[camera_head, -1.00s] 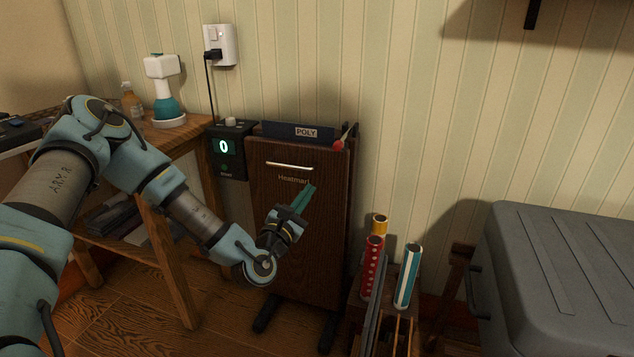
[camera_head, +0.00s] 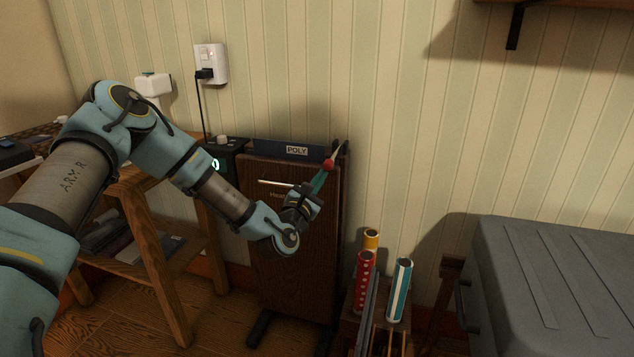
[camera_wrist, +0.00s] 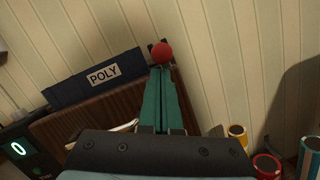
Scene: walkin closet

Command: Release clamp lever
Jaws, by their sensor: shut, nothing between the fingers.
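The clamp lever is a short lever with a red ball knob (camera_head: 328,164) at the upper right corner of a dark brown wooden trouser press (camera_head: 288,255). The knob also shows in the wrist view (camera_wrist: 163,52), just beyond my fingertips. My gripper (camera_head: 319,180) is shut and empty. Its green fingers point up at the knob, close below it; I cannot tell whether they touch. In the wrist view the fingers (camera_wrist: 162,75) lie together and hide much of the lever. A dark blue panel marked POLY (camera_head: 290,151) runs along the top of the press.
A control box with a lit display (camera_head: 215,163) stands left of the press, below a wall socket (camera_head: 210,65) with a plugged cord. A wooden table (camera_head: 150,220) is at left. Upright rolls (camera_head: 399,290) stand at lower right, beside a large grey chest (camera_head: 560,285).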

